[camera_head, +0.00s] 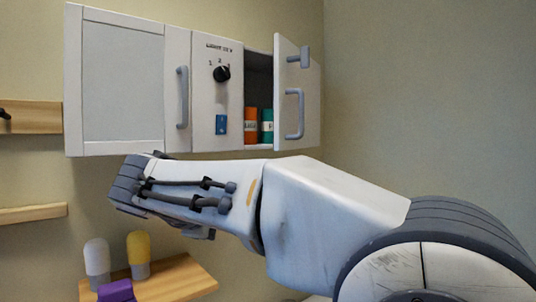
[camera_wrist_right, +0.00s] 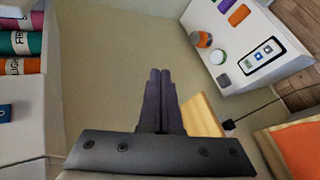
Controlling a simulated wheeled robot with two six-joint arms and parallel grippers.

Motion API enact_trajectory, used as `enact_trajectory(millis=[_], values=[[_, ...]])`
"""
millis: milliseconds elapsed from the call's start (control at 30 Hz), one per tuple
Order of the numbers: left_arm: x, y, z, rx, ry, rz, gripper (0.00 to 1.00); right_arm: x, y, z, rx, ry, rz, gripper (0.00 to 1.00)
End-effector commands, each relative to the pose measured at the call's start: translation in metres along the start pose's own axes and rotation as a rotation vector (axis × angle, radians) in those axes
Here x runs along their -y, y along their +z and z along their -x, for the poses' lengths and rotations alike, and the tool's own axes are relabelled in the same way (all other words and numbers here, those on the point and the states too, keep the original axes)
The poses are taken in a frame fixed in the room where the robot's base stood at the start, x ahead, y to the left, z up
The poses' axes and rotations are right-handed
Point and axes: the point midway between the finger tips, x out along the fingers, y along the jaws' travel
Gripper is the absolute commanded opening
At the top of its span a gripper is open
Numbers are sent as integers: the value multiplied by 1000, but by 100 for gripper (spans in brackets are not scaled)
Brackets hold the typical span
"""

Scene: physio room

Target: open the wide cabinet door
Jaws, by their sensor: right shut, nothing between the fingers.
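The wide white cabinet door (camera_head: 122,85) is on the left of the wall cabinet in the head view and looks closed. Its grey vertical handle (camera_head: 182,97) is near the door's right edge. A narrower door (camera_head: 297,90) at the right stands open, showing an orange roll (camera_head: 250,125) and a green roll (camera_head: 267,126) inside. My right gripper (camera_wrist_right: 160,72) is shut and empty in the right wrist view. In the head view my right arm reaches leftward below the cabinet; its fingertips are hidden there. My left gripper is out of view.
A panel with a black knob (camera_head: 222,73) and a blue switch (camera_head: 222,124) separates the doors. Below, a wooden shelf (camera_head: 180,278) holds a grey bottle (camera_head: 97,262), a yellow bottle (camera_head: 138,254) and a purple item (camera_head: 116,291). Wooden rails are on the left wall.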

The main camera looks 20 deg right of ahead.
Motion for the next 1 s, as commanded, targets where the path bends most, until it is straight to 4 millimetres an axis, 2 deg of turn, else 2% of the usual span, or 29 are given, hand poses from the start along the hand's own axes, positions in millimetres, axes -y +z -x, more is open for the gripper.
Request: enact_trajectory(millis=[33, 100, 200, 300, 400, 533, 1000], values=[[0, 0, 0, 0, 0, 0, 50, -42, 2, 6, 50, 107, -25, 0], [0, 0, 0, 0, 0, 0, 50, -89, 13, 17, 124, 237, -61, 0], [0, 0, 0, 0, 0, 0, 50, -136, 31, 36, 222, 376, -119, 0], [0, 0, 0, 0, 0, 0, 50, -162, 46, 51, 290, 460, -164, 0], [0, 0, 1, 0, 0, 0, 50, -175, 54, 59, 327, 502, -190, 0], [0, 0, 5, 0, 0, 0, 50, -184, 62, 54, 341, 515, -196, 0], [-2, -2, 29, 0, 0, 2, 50, -219, 89, -10, 337, 512, -196, 0]])
